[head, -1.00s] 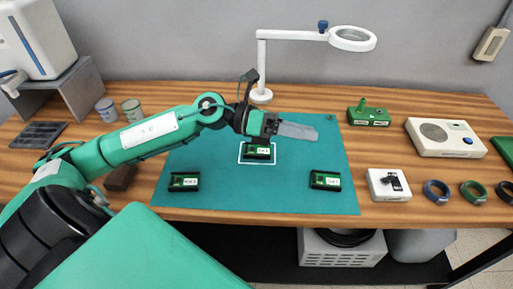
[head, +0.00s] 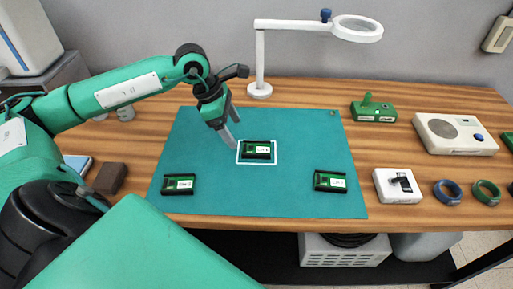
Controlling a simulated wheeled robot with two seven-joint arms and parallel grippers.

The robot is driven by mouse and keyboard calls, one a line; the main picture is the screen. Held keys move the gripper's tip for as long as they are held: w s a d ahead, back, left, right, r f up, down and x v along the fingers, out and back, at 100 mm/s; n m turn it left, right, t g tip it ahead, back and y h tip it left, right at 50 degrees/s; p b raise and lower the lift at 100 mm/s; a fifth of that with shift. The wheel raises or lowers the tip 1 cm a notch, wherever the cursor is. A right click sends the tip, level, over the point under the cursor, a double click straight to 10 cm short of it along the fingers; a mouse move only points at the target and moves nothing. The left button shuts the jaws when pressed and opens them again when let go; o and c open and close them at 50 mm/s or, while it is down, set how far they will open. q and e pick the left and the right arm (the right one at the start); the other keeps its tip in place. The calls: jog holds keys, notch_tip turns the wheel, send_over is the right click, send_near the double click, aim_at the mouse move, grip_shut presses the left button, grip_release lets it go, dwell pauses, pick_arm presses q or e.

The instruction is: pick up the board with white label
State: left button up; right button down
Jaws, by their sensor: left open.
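Three small green boards with black edges and white labels lie on the teal mat (head: 215,195). One board (head: 257,149) sits inside the white square outline at the mat's middle. Another board (head: 179,184) lies at the front left and a third board (head: 330,181) at the front right. The label print is too small to read. My left gripper (head: 230,142) is open and empty, pointing down just left of the middle board and apart from it. My right gripper is not in view.
A white magnifier lamp (head: 259,60) stands behind the mat. To the right are a green device (head: 373,110), a white box (head: 397,186), a larger white unit (head: 455,134) and rings (head: 447,192). A brown block (head: 110,178) lies left of the mat.

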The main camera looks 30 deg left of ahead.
aim_at(247, 147)
pick_arm(q)
jog(key=shift+x, duration=1.05)
jog(key=shift+w+d+f, duration=0.1)
jog(key=shift+d+f, duration=0.1)
jog(key=shift+f, duration=0.1)
jog(key=shift+p+x, duration=0.65)
jog(key=shift+x, duration=1.4)
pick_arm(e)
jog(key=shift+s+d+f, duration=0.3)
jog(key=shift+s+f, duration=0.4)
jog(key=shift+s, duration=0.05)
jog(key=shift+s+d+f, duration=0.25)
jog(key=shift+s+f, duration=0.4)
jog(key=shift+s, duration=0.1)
pick_arm(q)
jog(key=shift+w, duration=0.1)
jog(key=c, duration=1.2)
jog(key=shift+o, duration=0.2)
jog(key=shift+r, duration=0.2)
